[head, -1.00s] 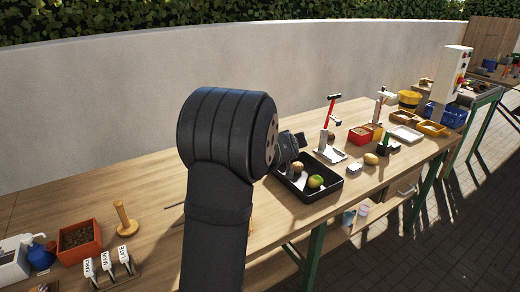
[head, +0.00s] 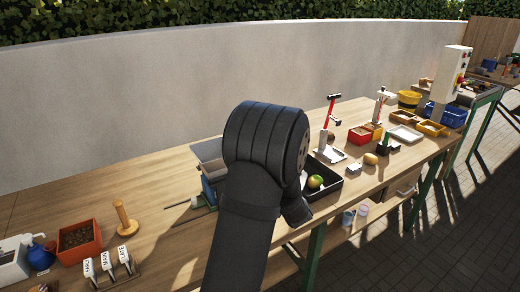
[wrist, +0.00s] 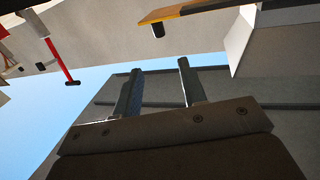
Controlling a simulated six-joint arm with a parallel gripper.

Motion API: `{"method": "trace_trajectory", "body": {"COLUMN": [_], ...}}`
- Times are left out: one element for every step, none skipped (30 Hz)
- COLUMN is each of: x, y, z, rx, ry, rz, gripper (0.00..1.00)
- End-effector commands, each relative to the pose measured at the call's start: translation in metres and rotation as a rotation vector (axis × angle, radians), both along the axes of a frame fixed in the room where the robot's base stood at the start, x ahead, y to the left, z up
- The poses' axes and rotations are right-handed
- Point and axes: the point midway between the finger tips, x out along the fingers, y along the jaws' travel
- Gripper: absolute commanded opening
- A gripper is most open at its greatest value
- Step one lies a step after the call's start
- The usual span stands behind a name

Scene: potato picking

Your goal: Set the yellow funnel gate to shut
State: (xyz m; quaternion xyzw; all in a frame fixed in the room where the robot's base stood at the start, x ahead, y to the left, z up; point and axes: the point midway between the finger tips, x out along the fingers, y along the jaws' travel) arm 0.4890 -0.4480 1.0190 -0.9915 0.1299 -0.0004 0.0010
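I cannot pick out the yellow funnel gate for certain in either view. In the wrist view, a flat yellow-orange bar (wrist: 190,11) with a short black knob (wrist: 158,30) under it crosses the top; I cannot tell whether it is the gate. My gripper (wrist: 158,66) shows two dark fingers standing apart, with nothing between them. In the head view my arm hides the gripper. A grey hopper-like box (head: 208,150) with a blue part below shows just left of my arm, partly hidden by it.
A black tray (head: 327,190) with a greenish-yellow potato (head: 315,182) lies right of my arm. A red-handled tool (head: 331,110) stands behind it. A wooden peg (head: 126,218), a red-orange box (head: 80,238) and labelled levers (head: 107,266) are at left. The table's left rear is clear.

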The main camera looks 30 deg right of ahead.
Motion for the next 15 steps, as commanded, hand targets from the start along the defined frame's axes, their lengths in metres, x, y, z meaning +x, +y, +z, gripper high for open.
{"method": "trace_trajectory", "body": {"x": [0.012,0.018,0.027,0.034,0.04,0.048,0.055,0.062,0.07,0.076,0.083,0.091,0.096,0.102,0.109], "y": [-0.002,-0.004,-0.006,-0.007,-0.01,-0.012,-0.013,-0.015,-0.018,-0.02,-0.021,-0.023,-0.025,-0.027,-0.028], "z": [0.0,0.0,0.0,0.0,0.0,0.0,0.0,0.0,0.0,0.0,-0.001,0.0,0.0,-0.001,0.0], "rx": [-0.001,-0.002,-0.001,-0.001,-0.002,-0.002,-0.003,-0.003,-0.003,-0.002,-0.001,-0.002,-0.002,-0.002,-0.003], "ry": [-0.001,0.0,0.0,-0.001,0.0,0.001,0.0,0.001,0.001,0.0,0.0,0.0,0.0,0.001,0.001], "rz": [0.004,0.004,0.003,0.004,0.003,0.003,0.004,0.004,0.002,0.002,0.002,0.002,0.002,0.001,0.001], "gripper": [0.38,0.38,0.38,0.38,0.38,0.38,0.38,0.38,0.38,0.38,0.38,0.38,0.38,0.38,0.38]}}
